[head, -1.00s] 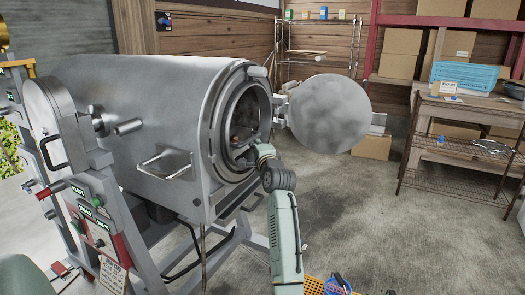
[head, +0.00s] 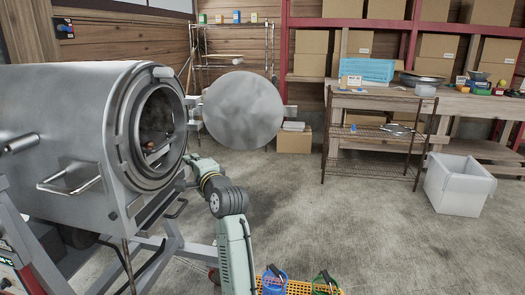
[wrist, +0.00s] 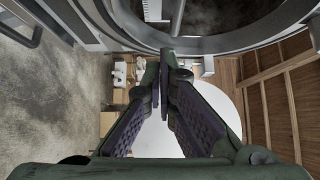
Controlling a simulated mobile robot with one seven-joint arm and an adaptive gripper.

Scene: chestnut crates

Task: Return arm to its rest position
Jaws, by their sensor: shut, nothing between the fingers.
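My arm (head: 235,245) rises from the bottom of the head view and bends at a dark joint. Its wrist lies just outside the drum's mouth, at the lower right of the rim. My gripper (wrist: 165,70) shows in the wrist view with its two dark, ridged fingers brought together, empty. Its fingertips point towards the pale round lid and the rim of the drum. In the head view the fingers are hard to make out against the rim.
The large grey metal drum (head: 55,115) stands open at left, a few brownish things inside. Its round lid (head: 243,110) is swung out to the right. A yellow basket (head: 305,288) is at the bottom. A wire rack (head: 375,150) and white bin (head: 458,185) stand right; floor between is clear.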

